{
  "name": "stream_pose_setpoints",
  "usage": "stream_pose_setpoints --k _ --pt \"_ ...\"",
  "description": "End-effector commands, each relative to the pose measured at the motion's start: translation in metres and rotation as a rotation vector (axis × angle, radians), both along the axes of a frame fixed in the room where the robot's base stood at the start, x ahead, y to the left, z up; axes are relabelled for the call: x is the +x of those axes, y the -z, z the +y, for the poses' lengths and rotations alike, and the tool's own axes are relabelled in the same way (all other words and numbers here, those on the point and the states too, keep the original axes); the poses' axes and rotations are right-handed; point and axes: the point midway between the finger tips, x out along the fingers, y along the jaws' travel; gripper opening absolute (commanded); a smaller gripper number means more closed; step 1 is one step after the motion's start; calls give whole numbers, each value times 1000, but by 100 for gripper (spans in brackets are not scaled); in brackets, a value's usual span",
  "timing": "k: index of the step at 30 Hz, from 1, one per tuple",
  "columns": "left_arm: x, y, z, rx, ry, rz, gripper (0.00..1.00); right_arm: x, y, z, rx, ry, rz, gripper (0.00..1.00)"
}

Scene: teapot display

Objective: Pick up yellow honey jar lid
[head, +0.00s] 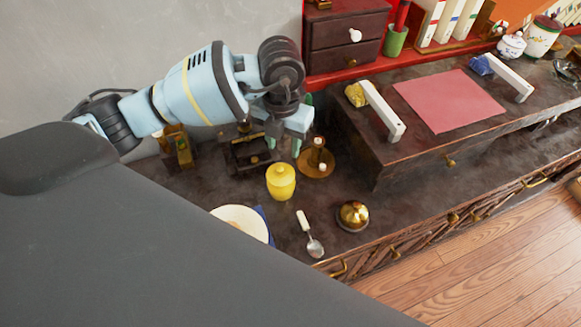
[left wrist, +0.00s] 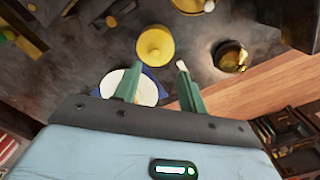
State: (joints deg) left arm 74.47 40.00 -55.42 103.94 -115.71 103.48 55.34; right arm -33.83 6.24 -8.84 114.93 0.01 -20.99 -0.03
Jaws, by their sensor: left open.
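The yellow honey jar (head: 281,187) stands upright on the dark counter with its yellow lid (head: 281,170) on top. In the left wrist view, the lid (left wrist: 155,45) shows from above, with a small knob, beyond the fingertips. My left gripper (head: 284,146) is open and empty. It hangs above and behind the jar in the head view, apart from the lid. Its two green fingers also show in the left wrist view (left wrist: 156,78). My right gripper is not in view.
A candle holder (head: 316,165) stands close to the jar's right. A white plate (head: 236,213) on a blue cloth, a spoon (head: 309,236) and a brass bell (head: 352,215) lie in front. A dark box (head: 250,152) is behind left; a wooden chest (head: 400,155) is at right.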

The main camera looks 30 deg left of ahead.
Motion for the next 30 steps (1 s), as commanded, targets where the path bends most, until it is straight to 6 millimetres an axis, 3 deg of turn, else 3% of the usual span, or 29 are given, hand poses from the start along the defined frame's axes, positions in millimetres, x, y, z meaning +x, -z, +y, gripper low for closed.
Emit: stream_pose_setpoints --k 5,12,19,30 --pt "1 0 2 7 -4 -2 41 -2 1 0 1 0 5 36" --pt "0 22 2 6 -4 1 41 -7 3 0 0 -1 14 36" --pt "-1 29 2 4 -2 -2 41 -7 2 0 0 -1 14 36" --pt "-6 74 7 4 -1 0 41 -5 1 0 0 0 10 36"
